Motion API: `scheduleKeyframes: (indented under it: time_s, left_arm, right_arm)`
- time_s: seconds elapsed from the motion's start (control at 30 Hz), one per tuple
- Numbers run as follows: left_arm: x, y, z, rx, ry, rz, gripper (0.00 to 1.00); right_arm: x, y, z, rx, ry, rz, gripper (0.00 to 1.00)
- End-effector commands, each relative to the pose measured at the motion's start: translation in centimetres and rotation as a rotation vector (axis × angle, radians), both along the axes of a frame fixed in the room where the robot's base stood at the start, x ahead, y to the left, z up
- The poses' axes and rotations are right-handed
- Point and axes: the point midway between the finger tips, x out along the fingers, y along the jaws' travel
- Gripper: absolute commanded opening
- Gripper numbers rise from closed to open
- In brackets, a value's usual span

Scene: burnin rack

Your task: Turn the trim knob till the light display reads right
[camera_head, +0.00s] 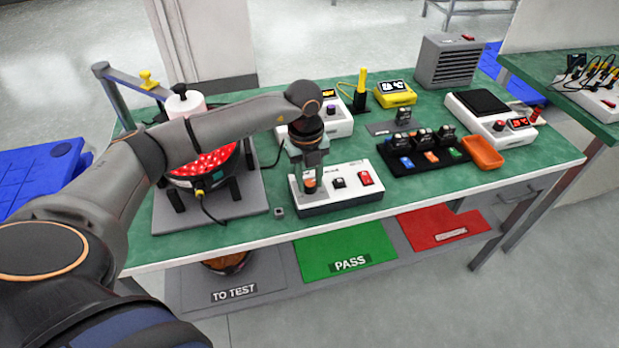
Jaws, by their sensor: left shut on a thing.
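My left gripper (309,181) reaches down over the left end of a white control box (335,201). It is shut on an orange-red knob (310,186) on the box's top, which its fingers partly hide. The box also has a black switch and a red rocker switch to the right of the knob. A round black fixture (205,181) with many glowing red lights (207,163) stands on a grey plate at the left; my forearm covers part of it. My right gripper is out of view.
Behind the box stands a white instrument (338,124) with a yellow display, partly behind my wrist. A black tray (420,163) of small modules, an orange bin (483,153) and a white scale (487,122) are to the right. The green bench front (450,188) is clear.

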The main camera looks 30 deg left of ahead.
Motion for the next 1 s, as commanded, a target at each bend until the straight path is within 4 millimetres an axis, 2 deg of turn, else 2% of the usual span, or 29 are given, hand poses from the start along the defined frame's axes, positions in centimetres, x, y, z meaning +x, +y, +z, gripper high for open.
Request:
scheduleKeyframes:
  time_s: [0.03, 0.07, 0.3, 0.57, 0.67, 0.77, 1.0]
  left_arm:
    - [0.1, 0.0, 0.1, 0.0, -0.005, 0.0, 0.0]
    - [0.1, 0.0, 0.1, 0.0, -0.005, 0.0, 0.42]
    - [0.1, 0.0, 0.1, 0.0, -0.003, -0.001, 0.68]
    - [0.0, 0.0, 0.1, 0.0, -0.001, -0.001, 0.68]
    - [0.1, 0.1, 0.9, 0.001, -0.003, -0.001, 0.68]
    - [0.0, 0.1, 2.4, 0.001, -0.006, -0.001, 0.68]
    - [-0.1, 0.3, 7.7, 0.001, -0.007, -0.001, 0.68]
  right_arm:
    - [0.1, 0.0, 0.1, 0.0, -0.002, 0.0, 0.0]
    - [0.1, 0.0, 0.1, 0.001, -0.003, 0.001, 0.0]
    - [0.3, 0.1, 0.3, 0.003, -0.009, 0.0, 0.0]
    - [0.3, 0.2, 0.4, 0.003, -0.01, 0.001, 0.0]
    - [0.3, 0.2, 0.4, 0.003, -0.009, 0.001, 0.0]
    - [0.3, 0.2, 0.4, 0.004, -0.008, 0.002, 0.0]
    - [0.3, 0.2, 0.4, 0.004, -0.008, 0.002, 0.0]
